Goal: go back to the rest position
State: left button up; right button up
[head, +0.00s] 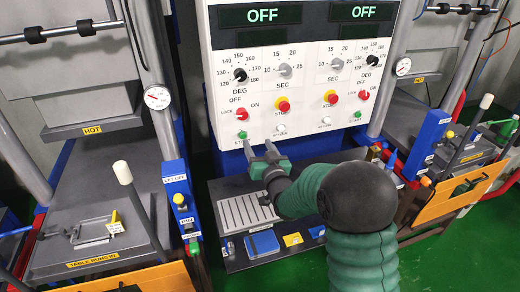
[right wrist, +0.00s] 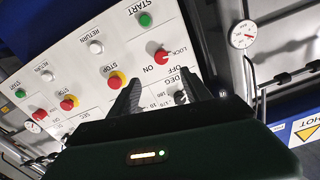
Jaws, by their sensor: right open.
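My right gripper (head: 259,150) is in front of the lower left part of the white control panel (head: 300,85), just below its left green start button (head: 242,134). Its two fingers are apart with nothing between them. In the right wrist view the open gripper (right wrist: 160,80) points at the panel, which appears upside down. A red lock knob (right wrist: 161,56) and a green start button (right wrist: 145,19) show beyond the fingertips. I cannot tell whether a fingertip touches the panel. My left gripper is not in view.
Both displays (head: 261,15) read OFF. A dark shelf below the panel holds a grooved plate (head: 247,212) and a blue box (head: 262,243). Presses with gauges (head: 157,97) stand on both sides. An upright white-tipped lever (head: 122,172) stands at left. Green floor shows at lower right.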

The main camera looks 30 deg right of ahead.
jog(key=s+a+f+n+g+y, duration=0.2)
jog(key=s+a+f+g+y, duration=0.1)
jog(key=s+a+f+g, duration=0.55)
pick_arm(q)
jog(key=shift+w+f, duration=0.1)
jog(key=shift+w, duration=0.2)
pick_arm(e)
jog(key=s+a+f+n+g, duration=0.1)
jog(key=s+a+f+g, duration=0.1)
jog(key=s, duration=0.4)
jog(key=s+a+f+g, duration=0.2)
jog(key=s+f, duration=0.2)
jog(key=s, duration=0.3)
jog(key=s+a+f+n+g, duration=0.1)
jog(key=s+a+f+g, duration=0.1)
jog(key=s+f, duration=0.2)
jog(key=s, duration=0.3)
jog(key=shift+s+a+n+y, duration=0.2)
jog(key=shift+a+n+y, duration=0.1)
jog(key=shift+a+y, duration=0.1)
jog(key=shift+d+g, duration=0.1)
jog(key=shift+g, duration=0.15)
